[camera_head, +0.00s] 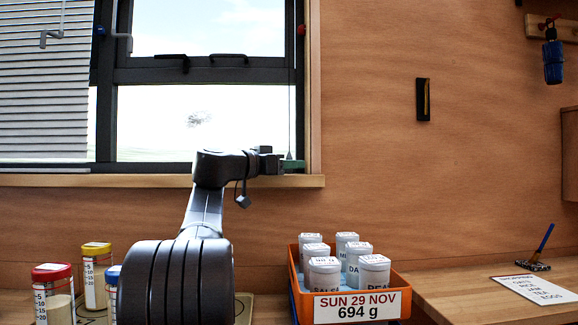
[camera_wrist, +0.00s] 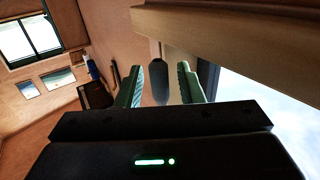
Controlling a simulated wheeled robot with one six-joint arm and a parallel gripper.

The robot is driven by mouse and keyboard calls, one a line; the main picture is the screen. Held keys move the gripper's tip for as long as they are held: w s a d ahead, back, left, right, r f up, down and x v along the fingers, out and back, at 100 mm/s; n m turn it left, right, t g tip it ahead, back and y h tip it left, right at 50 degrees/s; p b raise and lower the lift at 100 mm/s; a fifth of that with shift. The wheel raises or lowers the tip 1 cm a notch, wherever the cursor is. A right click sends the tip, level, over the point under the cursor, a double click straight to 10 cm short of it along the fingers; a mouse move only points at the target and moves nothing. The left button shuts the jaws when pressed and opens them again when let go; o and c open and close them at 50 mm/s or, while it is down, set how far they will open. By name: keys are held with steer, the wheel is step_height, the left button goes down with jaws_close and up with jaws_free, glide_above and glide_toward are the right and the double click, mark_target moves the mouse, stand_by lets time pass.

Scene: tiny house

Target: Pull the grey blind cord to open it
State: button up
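A grey cord pull (camera_wrist: 159,82) hangs from a thin cord in the wrist view. My gripper (camera_wrist: 161,84) has two green fingers, apart, one on each side of the pull. Gaps show between the pull and both fingers, so the gripper looks open and not shut on it. In the head view my gripper (camera_head: 291,164) is at the window's lower right corner, just above the sill. A thin dark cord (camera_head: 289,115) seems to run down the window's right side there; the pull itself is not clear in that view. A pale slatted blind (camera_head: 45,100) covers the window's left part.
The wooden sill (camera_head: 130,180) runs close below my gripper. An orange crate (camera_head: 398,280) of white jars stands on the counter below right. Jars with red (camera_head: 52,270) and yellow (camera_head: 96,246) lids stand left of my arm. The wall right of the window is mostly clear.

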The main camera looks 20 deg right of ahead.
steer(key=p+v, duration=0.1)
steer(key=v, duration=1.3)
steer(key=shift+d, duration=0.2)
steer(key=b+x, duration=0.1)
steer(key=x, duration=1.2)
steer(key=shift+w+d, duration=0.15)
steer(key=shift+d, duration=0.15)
steer(key=shift+r, duration=0.2)
